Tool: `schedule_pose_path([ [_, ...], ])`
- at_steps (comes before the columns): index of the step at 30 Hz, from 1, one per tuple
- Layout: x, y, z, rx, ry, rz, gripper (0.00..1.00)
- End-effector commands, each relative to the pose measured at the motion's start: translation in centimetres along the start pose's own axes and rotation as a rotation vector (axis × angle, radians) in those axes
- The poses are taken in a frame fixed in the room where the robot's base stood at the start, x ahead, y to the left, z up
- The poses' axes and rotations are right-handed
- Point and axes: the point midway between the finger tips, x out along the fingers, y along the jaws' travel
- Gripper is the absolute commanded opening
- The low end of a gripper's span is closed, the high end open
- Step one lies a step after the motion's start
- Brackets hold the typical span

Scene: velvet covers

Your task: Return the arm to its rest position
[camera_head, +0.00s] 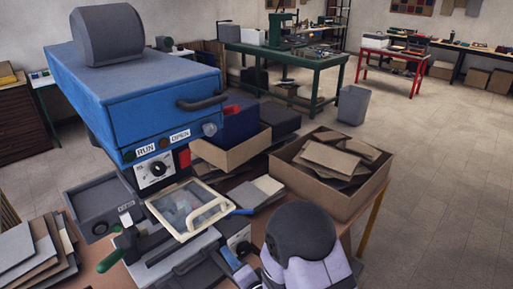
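Part of my arm (305,248), a dark rounded joint with pale lavender housing, rises at the bottom edge, right of centre. I can make out no gripper fingers, so what my gripper holds, if anything, does not show. A blue machine (130,85) with a dark handle and a RUN/OPEN label panel stands at the left. In front of it is a cream-rimmed clear window frame (192,208) over a grey base. A green-handled lever (112,258) sits at its left.
An open cardboard box (285,182) of brown flat pieces stands close behind my arm. A second box (235,155) holds dark blue covers. Stacked grey boards (35,250) lie at the lower left. Open floor (440,190) lies to the right, with a grey bin (352,105) farther back.

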Motion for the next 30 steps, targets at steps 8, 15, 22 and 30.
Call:
schedule_pose_path([
  [8, -2.6, 4.0, -5.6, -0.278, -0.007, 0.352, 0.28],
  [15, -8.7, 7.3, -8.6, -0.472, -0.148, 0.659, 0.28],
  [22, -16.9, 9.1, -9.4, -0.590, -0.387, 0.891, 0.28],
  [30, -25.3, 9.1, -8.0, -0.638, -0.672, 1.016, 0.28],
])
